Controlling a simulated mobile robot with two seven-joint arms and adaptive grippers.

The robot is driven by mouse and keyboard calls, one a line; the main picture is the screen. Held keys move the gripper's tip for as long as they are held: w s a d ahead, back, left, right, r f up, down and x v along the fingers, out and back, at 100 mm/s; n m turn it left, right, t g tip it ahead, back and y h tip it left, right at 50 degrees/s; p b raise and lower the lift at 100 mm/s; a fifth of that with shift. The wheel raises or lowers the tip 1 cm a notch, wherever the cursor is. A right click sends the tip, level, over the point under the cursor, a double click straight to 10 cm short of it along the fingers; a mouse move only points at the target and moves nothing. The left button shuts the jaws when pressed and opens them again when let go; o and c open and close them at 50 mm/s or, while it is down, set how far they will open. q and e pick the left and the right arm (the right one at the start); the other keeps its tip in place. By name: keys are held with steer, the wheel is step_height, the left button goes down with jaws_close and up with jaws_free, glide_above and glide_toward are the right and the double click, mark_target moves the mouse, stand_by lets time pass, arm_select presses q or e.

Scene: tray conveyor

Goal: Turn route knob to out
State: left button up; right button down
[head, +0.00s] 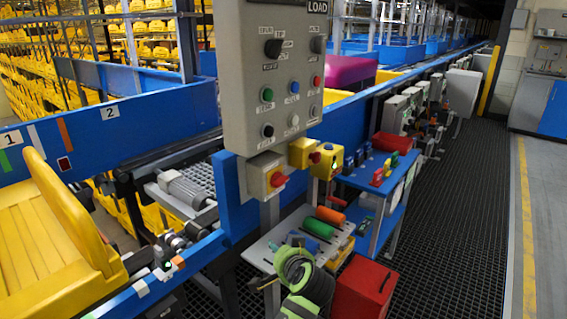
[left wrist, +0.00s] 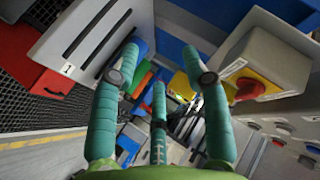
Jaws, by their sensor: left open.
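The grey control panel (head: 238,95) stands in the upper middle of the head view, with LOAD at its top. A black knob (head: 273,47) with small labels around it sits at its upper left. I cannot read the labels, so I cannot tell its setting or confirm it is the route knob. My right gripper shows in neither view.
The dark grated walkway (head: 460,200) is clear.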

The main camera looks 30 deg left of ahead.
arm_select(q)
steer(key=w+a+r+n+y, duration=0.1)
steer(key=w+r, duration=0.1)
steer(key=r, duration=0.3)
steer(key=w+a+r+y, duration=0.1)
steer(key=w+r+y, duration=0.15)
steer(key=r, duration=0.25)
steer(key=n+g+y, duration=0.1)
steer(key=n+y, duration=0.2)
steer(key=y, duration=0.4)
glide_toward(280, 52)
steer(key=a, duration=0.2)
steer(key=p+x, duration=0.1)
steer(key=x, duration=0.1)
steer(key=p+x, duration=0.1)
steer(key=x, duration=0.3)
steer(key=shift+w+d+r+p, duration=0.2)
steer(key=shift+w+d+p, duration=0.05)
steer(key=shift+w+p, duration=0.15)
steer(key=shift+w+a, duration=0.15)
steer(key=shift+a, duration=0.35)
jaws_close()
